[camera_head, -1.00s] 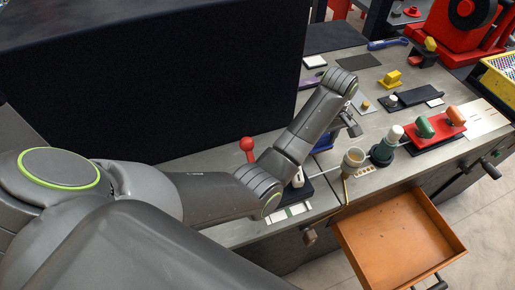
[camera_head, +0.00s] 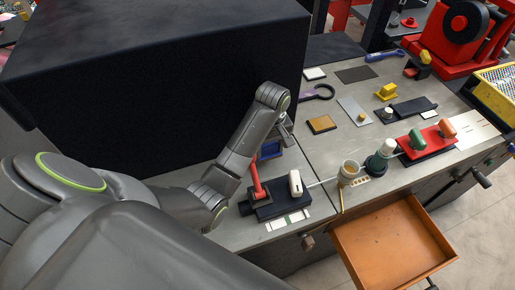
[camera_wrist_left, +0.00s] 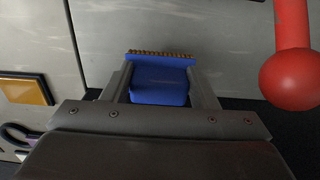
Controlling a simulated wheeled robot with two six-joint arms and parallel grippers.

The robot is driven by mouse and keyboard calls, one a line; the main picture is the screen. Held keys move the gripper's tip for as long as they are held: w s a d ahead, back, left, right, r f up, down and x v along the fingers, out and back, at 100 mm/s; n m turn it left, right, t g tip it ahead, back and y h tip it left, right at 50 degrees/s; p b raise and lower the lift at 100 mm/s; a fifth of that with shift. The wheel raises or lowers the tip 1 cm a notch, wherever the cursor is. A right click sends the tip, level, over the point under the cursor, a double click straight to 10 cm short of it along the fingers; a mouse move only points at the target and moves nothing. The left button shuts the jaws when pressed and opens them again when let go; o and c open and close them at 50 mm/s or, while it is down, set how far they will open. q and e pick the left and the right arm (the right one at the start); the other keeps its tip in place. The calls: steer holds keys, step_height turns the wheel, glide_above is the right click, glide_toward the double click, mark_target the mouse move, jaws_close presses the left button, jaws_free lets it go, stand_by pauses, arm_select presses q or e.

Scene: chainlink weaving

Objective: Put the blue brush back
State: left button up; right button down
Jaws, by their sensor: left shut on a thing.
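The blue brush (camera_wrist_left: 160,85) is held between the fingers of my left gripper (camera_wrist_left: 162,90) in the left wrist view. Its brown bristle edge shows at the far side, just past the fingertips. In the head view my left gripper (camera_head: 285,132) is over the grey worktop, with the blue brush (camera_head: 270,151) below and partly hidden by it. I cannot tell whether the brush touches the worktop. My right gripper is not in view.
A red lever (camera_head: 256,179) on a black base stands close in front of the brush; its red ball (camera_wrist_left: 291,79) is at the wrist view's right. A large black box (camera_head: 150,90) is behind. The orange drawer (camera_head: 390,245) is open. A tan-topped block (camera_head: 322,124) lies to the right.

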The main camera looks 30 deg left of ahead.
arm_select(q)
steer(key=shift+s+a, duration=0.2)
steer(key=shift+a, duration=0.45)
steer(key=shift+s+a+r+p, duration=0.1)
steer(key=shift+s+a+p, duration=0.2)
steer(key=shift+a+p, duration=0.4)
steer(key=shift+s+a+f+p, duration=0.15)
steer(key=shift+a+f+p, duration=0.1)
steer(key=shift+f, duration=0.3)
steer(key=shift+s+a+f+p, duration=0.1)
steer(key=shift+f+p, duration=0.1)
steer(key=shift+f, duration=0.65)
steer(key=shift+w+d+f, duration=0.1)
steer(key=shift+w+f, duration=0.05)
steer(key=shift+f, duration=0.15)
steer(key=shift+f, duration=0.1)
steer(key=o, duration=0.9)
steer(key=shift+o, duration=0.2)
steer(key=shift+f, duration=0.1)
